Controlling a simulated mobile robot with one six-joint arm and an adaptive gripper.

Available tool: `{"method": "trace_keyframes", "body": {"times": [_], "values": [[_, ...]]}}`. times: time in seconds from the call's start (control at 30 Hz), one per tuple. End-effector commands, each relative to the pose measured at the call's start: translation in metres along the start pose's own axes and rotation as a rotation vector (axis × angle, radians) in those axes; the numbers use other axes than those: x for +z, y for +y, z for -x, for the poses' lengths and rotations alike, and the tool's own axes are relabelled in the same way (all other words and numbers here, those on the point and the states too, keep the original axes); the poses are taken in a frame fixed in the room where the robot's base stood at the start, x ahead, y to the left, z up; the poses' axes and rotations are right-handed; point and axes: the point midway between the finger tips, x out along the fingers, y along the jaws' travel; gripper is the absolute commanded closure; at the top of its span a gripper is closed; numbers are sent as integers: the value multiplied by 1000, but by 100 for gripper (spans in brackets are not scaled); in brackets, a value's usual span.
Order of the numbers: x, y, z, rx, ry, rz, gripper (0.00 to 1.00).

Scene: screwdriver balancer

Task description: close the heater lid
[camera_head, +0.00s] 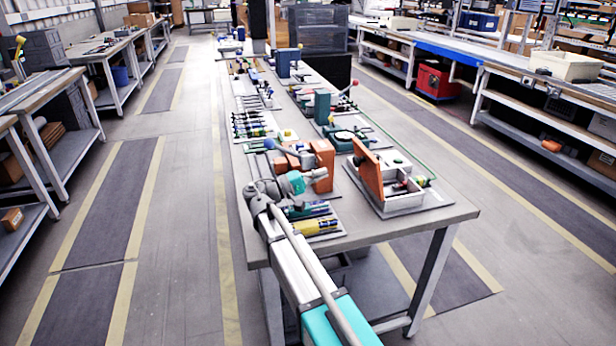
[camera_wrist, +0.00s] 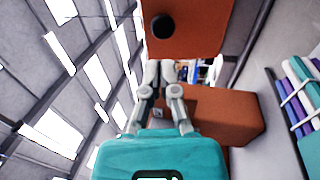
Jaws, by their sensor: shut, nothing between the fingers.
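The heater lid (camera_head: 368,174) is an orange-brown panel standing up and tilted, open, at the left edge of the pale heater box (camera_head: 402,205) near the table's front right. My gripper (camera_head: 318,176) is left of the lid, apart from it in the head view, and points rightward. In the wrist view its fingers (camera_wrist: 160,72) are together and empty. An orange face with a round black spot (camera_wrist: 162,27) lies ahead of the fingertips; I cannot tell surely whether it is the lid. The heater's inside is partly hidden behind the lid.
An orange block (camera_head: 322,158) stands just beyond my gripper. Yellow-handled tools (camera_head: 316,226) lie on a mat in front of it. A green device (camera_head: 343,138) and several tools fill the table behind. The table's front right corner (camera_head: 455,212) is clear.

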Motion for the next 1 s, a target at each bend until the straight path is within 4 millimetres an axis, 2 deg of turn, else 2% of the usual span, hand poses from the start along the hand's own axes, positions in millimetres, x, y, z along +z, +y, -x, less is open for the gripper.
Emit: {"method": "trace_keyframes", "body": {"times": [0.3,0.5,0.7,1.0], "values": [[0,2,-49,0,-1,0,100],[0,1,-70,0,0,0,100],[0,0,-79,0,1,0,100],[0,0,-79,0,2,-1,100]]}}
